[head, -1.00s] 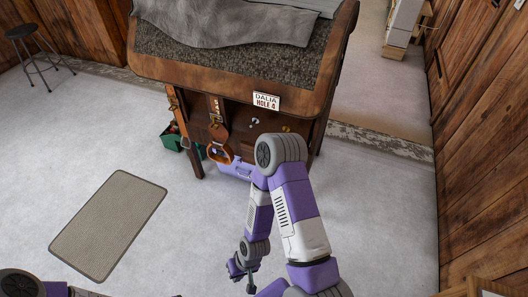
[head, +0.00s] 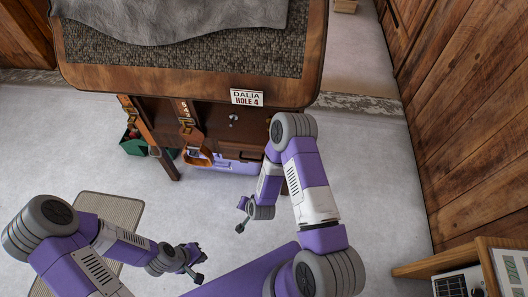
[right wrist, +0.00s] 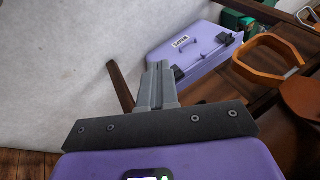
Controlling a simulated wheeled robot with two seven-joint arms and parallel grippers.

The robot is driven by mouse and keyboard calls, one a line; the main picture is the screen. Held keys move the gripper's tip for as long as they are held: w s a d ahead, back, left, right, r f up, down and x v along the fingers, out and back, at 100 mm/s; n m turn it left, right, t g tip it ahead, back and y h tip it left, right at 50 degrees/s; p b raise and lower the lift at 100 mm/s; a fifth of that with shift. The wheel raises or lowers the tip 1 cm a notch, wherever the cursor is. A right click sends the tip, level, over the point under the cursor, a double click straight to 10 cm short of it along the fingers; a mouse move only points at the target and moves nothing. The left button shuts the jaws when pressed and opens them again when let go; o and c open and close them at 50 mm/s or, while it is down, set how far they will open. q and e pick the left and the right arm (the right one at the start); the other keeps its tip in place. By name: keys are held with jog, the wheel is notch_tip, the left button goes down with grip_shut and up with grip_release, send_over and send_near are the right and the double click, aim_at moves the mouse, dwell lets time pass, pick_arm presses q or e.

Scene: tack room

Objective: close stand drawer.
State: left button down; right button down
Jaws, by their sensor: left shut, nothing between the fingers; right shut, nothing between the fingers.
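The wooden stand (head: 75,75) is in front of me in the head view, with a grey cloth over its dark textured top. Below the top, under a "DALIA HOLE 4" sign (head: 247,97), is a dark brown front (head: 215,118) with a small metal fitting (head: 233,118). I cannot tell how far the drawer stands out. My right gripper (head: 240,226) is shut and empty, low in front of the stand and apart from it. In the right wrist view its fingers (right wrist: 157,84) are together. My left gripper (head: 199,279) is shut and empty, further from the stand, at the lower middle.
Brown straps hang at the stand's left; an orange loop (right wrist: 243,66) shows in the right wrist view. A mat (head: 105,207) lies at left. A wooden wall (head: 470,130) bounds the right.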

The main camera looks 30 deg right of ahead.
jog(key=w+d+f+m+t+h, duration=0.3)
jog(key=w+d+m+t+h, duration=0.25)
jog(key=w+m, duration=0.25)
jog(key=m+t+h+b, duration=0.4)
jog(key=m+h+b, duration=0.2)
jog(key=m+b, duration=0.1)
send_near(262, 148)
jog(key=b+x, duration=0.2)
jog(key=x, duration=0.5)
jog(key=shift+a, duration=0.15)
